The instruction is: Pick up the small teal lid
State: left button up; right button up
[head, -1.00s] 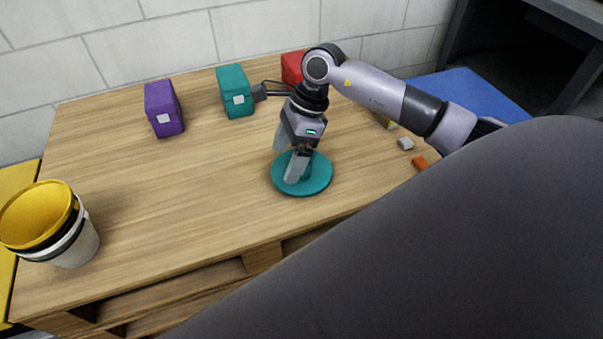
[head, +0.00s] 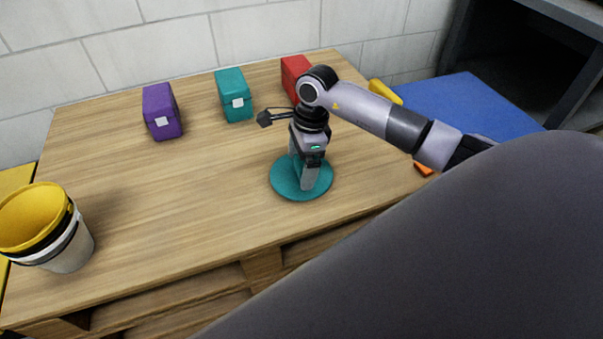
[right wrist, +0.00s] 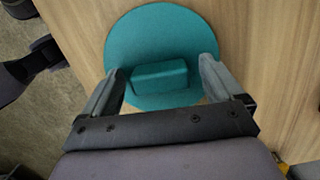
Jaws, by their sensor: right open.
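The small teal lid (head: 284,184) lies flat on the wooden table near its front edge. It is a round disc, and in the right wrist view the lid (right wrist: 150,38) shows a raised block-shaped handle (right wrist: 160,76). My right gripper (head: 307,186) points down over the lid in the head view. In the right wrist view my right gripper (right wrist: 162,75) is open, with one finger on each side of the handle and visible gaps between. The head view hides most of the handle behind the fingers. My left gripper is not in view.
A purple box (head: 161,112), a teal box (head: 233,95) and a red box (head: 294,76) stand along the table's back. Stacked buckets (head: 48,228) stand at the left front. A blue surface (head: 440,115) lies at the right. The wooden tabletop (head: 150,190) left of the lid is clear.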

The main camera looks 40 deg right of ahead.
jog(key=c, duration=1)
jog(key=shift+r, duration=0.1)
jog(key=shift+c, duration=0.3)
